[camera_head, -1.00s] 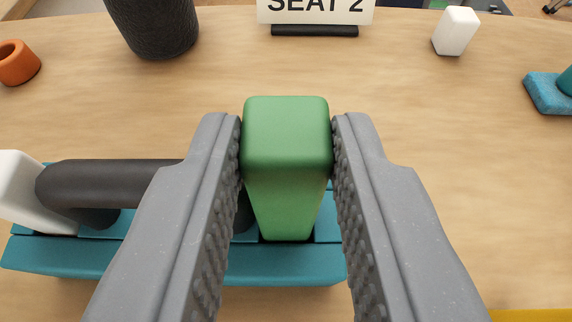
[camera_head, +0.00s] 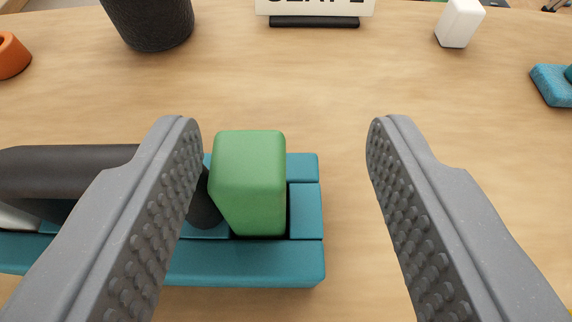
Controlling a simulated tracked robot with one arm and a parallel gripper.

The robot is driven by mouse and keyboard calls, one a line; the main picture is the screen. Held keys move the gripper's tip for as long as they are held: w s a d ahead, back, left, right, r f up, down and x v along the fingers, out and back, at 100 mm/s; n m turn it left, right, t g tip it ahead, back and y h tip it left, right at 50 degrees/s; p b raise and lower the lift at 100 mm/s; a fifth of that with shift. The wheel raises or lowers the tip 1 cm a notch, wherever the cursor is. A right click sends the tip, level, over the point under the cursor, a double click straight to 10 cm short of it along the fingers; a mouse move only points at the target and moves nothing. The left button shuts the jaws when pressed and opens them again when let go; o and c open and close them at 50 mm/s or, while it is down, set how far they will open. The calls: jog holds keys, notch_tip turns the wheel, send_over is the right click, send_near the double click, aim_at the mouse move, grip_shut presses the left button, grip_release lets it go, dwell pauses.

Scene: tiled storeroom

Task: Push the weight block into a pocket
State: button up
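The green weight block (camera_head: 249,180) stands upright in the right-end pocket of a teal holder (camera_head: 307,213). Its lower end sits inside the pocket and its upper part rises above the holder. My gripper (camera_head: 280,135) is open, with the block between its fingers but nearer the left one. A clear gap lies between the block and the right finger; whether the left finger touches the block I cannot tell. The left finger hides part of the holder.
A black handle-like bar (camera_head: 70,170) lies over the holder's left part, with a white piece (camera_head: 18,219) beneath it. A black cup (camera_head: 150,22), an orange ring (camera_head: 12,56), a sign (camera_head: 315,8), a white block (camera_head: 460,22) and a blue pad (camera_head: 553,85) stand farther back. The wooden table between is clear.

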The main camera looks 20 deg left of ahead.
jog(key=shift+s+f, duration=0.1)
jog(key=shift+f, duration=0.1)
jog(key=p+v, duration=0.2)
jog(key=v, duration=1.1)
jog(key=shift+s+r, duration=0.25)
jog(key=shift+r, duration=0.05)
jog(key=shift+d, duration=0.1)
jog(key=s+d+r+m+h, duration=0.15)
jog(key=d+r, duration=0.25)
jog(key=r, duration=0.4)
jog(key=s+d+r+t, duration=0.1)
jog(key=s+d+r, duration=0.15)
jog(key=r, duration=0.65)
jog(key=s+d+r+h, duration=0.1)
jog(key=d+r, duration=0.4)
jog(key=r, duration=0.3)
jog(key=s+d+r+m, duration=0.1)
jog(key=s+d+r, duration=0.3)
jog(key=s+r, duration=0.4)
jog(key=s+d+r+t+h, duration=0.1)
jog(key=s+d+r, duration=0.3)
jog(key=s+r, duration=0.4)
notch_tip(320, 180, up, 2)
jog(key=shift+r+m, duration=0.1)
jog(key=shift+m, duration=0.25)
